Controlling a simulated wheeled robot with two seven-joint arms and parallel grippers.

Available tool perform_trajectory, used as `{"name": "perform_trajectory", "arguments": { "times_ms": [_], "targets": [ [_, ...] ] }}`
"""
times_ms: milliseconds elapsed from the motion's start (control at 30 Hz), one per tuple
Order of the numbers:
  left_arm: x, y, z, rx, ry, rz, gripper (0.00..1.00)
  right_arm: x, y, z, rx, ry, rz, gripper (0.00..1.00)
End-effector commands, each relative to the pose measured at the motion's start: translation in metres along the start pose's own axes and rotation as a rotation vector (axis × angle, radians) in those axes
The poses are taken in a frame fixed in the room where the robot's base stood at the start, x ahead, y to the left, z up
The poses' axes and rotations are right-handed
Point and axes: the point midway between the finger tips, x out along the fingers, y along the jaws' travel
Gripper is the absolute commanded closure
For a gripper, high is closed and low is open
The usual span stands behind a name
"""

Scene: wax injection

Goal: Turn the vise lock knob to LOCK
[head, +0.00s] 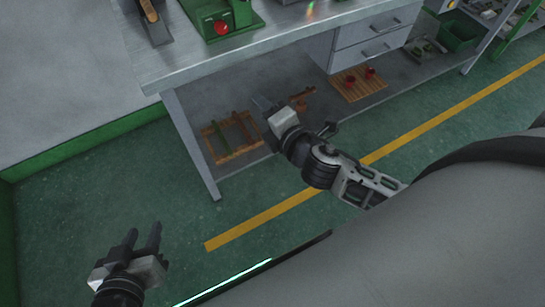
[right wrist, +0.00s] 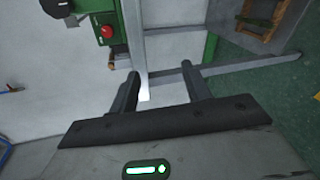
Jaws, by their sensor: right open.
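A green device (head: 238,18) with a red round knob or button (head: 221,27) stands on the bench at the top edge, partly cut off. In the right wrist view a green device (right wrist: 112,18) with a red knob (right wrist: 107,31) and a black knob (right wrist: 58,5) shows at upper left. No lock marking is readable, and I cannot tell which is the vise lock knob. My right gripper (head: 262,104) is below the bench top's front edge, apart from the device; its fingers (right wrist: 160,73) are open and empty. My left gripper (head: 144,235) is open and empty over the floor at lower left.
The grey bench top (head: 290,38) has a front edge above my right gripper. Wooden racks (head: 232,153) and a wooden pallet with red pieces (head: 357,84) lie on the lower shelf. Drawers (head: 372,38) hang at right. The green floor (head: 60,210) is clear.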

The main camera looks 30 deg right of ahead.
Motion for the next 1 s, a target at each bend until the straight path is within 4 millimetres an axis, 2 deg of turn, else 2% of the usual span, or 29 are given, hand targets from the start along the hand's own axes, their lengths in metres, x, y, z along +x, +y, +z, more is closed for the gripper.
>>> {"name": "perform_trajectory", "arguments": {
  "times_ms": [300,533,733,1000],
  "targets": [
    [0.001,0.000,0.002,0.000,0.000,0.000,0.64,-0.032,-0.049,-0.031,0.620,0.029,-0.185,0.52],
    [0.002,-0.001,0.003,0.000,0.000,0.000,0.64,-0.055,-0.072,-0.048,1.016,0.007,-0.292,0.52],
    [0.002,-0.001,0.004,0.000,0.000,0.000,0.64,-0.065,-0.080,-0.055,1.189,-0.011,-0.333,0.52],
    [0.002,-0.001,0.004,0.000,0.000,0.000,0.64,-0.066,-0.081,-0.056,1.217,-0.014,-0.340,0.52]
  ]
}}
